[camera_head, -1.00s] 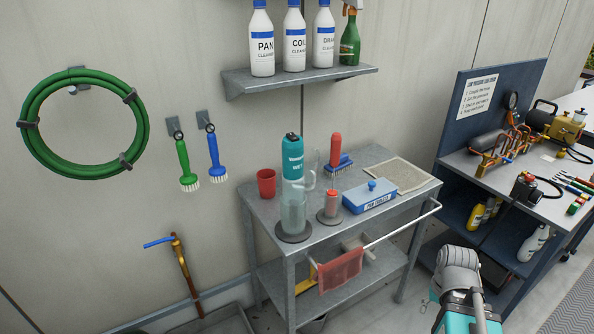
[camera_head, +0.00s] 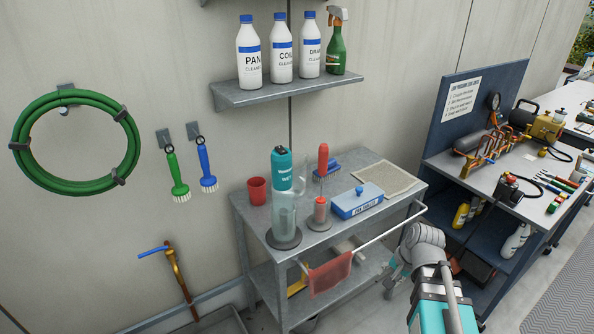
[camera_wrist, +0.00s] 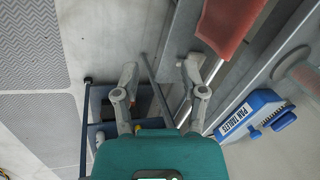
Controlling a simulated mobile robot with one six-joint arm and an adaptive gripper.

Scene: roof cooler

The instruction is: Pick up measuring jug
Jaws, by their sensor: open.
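My gripper (camera_head: 393,280) hangs low beside the cart's right front, well right of the jug and below the cart top. In the wrist view my gripper (camera_wrist: 158,82) has its fingers apart with nothing held between them. I cannot make out the jug for sure in the wrist view.
A front rail (camera_head: 375,242) carries a red cloth (camera_head: 330,273). A blue workbench (camera_head: 470,185) stands at right.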

